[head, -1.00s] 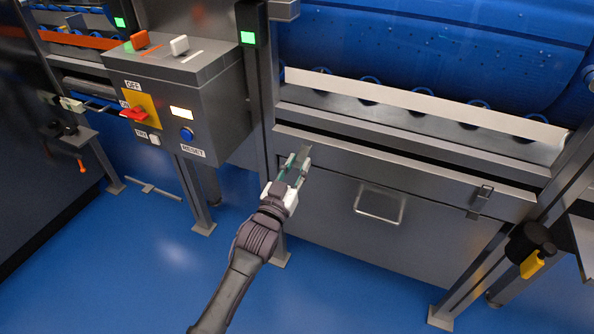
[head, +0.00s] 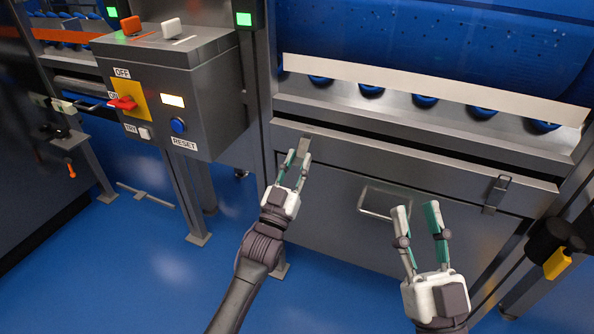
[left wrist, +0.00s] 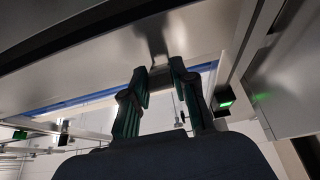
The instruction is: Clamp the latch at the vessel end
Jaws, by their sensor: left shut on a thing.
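Two grey metal latches are on the steel ledge above the front panel in the head view. The left latch (head: 304,146) is at the ledge's left end; the right latch (head: 496,194) is at its right end and has no gripper on it. I cannot tell which is the vessel end. My left gripper (head: 297,158) is shut on the left latch from below, its fingertips partly covering it. In the left wrist view the latch plate (left wrist: 153,42) runs down between the fingertips (left wrist: 160,72). My right gripper (head: 417,209) is open and empty, in front of the panel.
A grey control box (head: 170,90) with switches and buttons stands to the left. The front panel (head: 330,210) has a bar handle (head: 378,200). A blue drum (head: 430,50) lies behind the cream strip above. A black knob with a yellow tag (head: 556,263) is at the right. Blue floor is open below left.

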